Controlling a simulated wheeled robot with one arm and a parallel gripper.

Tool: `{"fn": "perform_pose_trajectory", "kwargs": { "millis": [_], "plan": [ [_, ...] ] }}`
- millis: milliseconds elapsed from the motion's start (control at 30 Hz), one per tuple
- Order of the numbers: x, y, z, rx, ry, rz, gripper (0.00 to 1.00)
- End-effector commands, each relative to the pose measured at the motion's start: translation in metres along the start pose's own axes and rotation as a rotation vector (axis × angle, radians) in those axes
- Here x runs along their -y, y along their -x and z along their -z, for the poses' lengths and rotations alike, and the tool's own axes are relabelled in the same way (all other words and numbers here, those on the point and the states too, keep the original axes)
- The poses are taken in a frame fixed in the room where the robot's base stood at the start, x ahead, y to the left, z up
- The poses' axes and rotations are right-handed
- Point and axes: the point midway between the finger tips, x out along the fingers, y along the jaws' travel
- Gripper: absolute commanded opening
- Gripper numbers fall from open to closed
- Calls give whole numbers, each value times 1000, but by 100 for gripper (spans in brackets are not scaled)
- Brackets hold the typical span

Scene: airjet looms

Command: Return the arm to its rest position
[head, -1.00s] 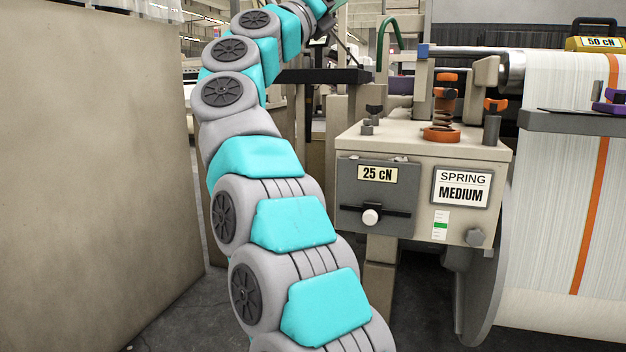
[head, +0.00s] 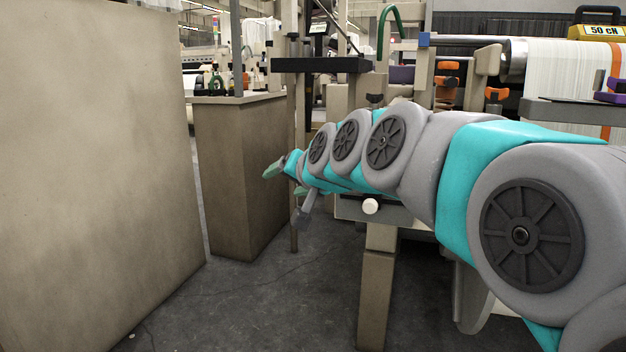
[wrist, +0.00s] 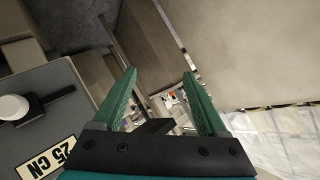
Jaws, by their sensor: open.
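My arm stretches from the right edge of the head view toward the middle, partly in front of the loom's tension box. My gripper (wrist: 160,95) shows in the wrist view with two green fingers spread apart and nothing between them. In the head view, my gripper (head: 284,178) is small, at the far left end of the arm, in front of a beige cabinet. It touches nothing that I can see. The tension box (head: 350,208) is mostly hidden behind my arm; its white knob (head: 371,206) shows below. In the wrist view, its "25 cN" label (wrist: 46,158) is at lower left.
A large beige panel (head: 90,150) fills the left. A beige cabinet (head: 240,180) stands behind my gripper. A dark shelf (head: 320,65) is above the arm. The loom's warp roll (head: 560,75) is at right. Grey floor (head: 270,300) is clear below.

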Motion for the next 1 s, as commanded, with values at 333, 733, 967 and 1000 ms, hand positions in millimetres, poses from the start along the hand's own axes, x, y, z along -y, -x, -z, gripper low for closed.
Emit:
{"fn": "perform_pose_trajectory", "kwargs": {
  "millis": [333,733,967,1000],
  "plan": [
    [-149,79,-174,462,123,-319,75],
    [-251,209,-319,905,131,-561,75],
    [-274,265,-366,1069,107,-633,75],
    [-277,274,-373,1093,104,-644,75]
  ]
}}
